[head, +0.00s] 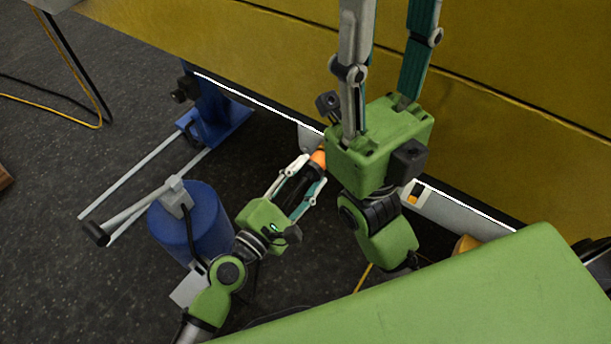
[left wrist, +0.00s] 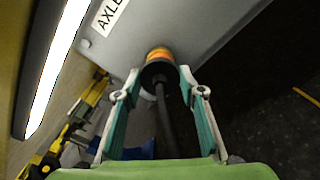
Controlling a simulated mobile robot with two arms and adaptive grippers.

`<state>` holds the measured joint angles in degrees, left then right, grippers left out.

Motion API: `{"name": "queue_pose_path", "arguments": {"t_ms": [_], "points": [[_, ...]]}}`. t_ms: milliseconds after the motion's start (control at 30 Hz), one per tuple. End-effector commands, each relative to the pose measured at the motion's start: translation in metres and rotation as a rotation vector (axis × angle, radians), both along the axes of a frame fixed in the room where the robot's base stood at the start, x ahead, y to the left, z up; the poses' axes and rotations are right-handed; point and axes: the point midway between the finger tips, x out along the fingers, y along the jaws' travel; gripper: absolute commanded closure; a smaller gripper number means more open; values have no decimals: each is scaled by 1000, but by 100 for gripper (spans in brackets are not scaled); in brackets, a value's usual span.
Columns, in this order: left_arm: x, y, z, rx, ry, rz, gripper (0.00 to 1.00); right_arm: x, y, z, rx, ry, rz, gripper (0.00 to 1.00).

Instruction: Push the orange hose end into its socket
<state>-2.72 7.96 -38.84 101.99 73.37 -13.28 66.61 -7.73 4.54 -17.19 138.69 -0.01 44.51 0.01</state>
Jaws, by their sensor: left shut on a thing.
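The orange hose end (head: 319,157) sticks out past the fingertips of my left gripper (head: 306,174) in the head view. In the left wrist view the orange hose end (left wrist: 158,54) has a black collar and a dark hose running back between the fingers. My left gripper (left wrist: 160,78) is shut on it. The orange end faces a grey panel (left wrist: 195,30) and seems to meet it. The socket is hidden behind the hose end; I cannot tell how deep the end sits. My right gripper (head: 388,15) points up, fingers apart, tips cut off by the frame's top.
A large yellow boom (head: 520,130) fills the back. A white plate with an orange spot (head: 412,199) shows right of my right arm. A blue cylinder (head: 190,222) stands at the left. A label reading "AXLE" (left wrist: 108,17) is beside the hose end.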

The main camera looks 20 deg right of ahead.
Motion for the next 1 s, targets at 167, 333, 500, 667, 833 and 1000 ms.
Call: {"name": "queue_pose_path", "arguments": {"t_ms": [167, 333, 500, 667, 833, 1000], "points": [[2, -3, 0, 0, 0, 0, 82, 0, 0, 0, 0, -1, 0, 60], [3, -4, 0, 0, 0, 0, 45, 0, 0, 0, 0, 0, 0, 60], [3, -4, 0, 0, 0, 0, 44, 0, 0, 0, 0, 2, 0, 60], [3, -4, -1, 1, 1, 0, 44, 0, 0, -1, -2, 0, 0, 60], [-4, 6, -1, 3, 0, 0, 44, 0, 0, 0, -2, -1, 0, 60], [-24, 31, -2, 6, 1, -1, 44, 0, 0, 0, -1, 1, 0, 60]]}}
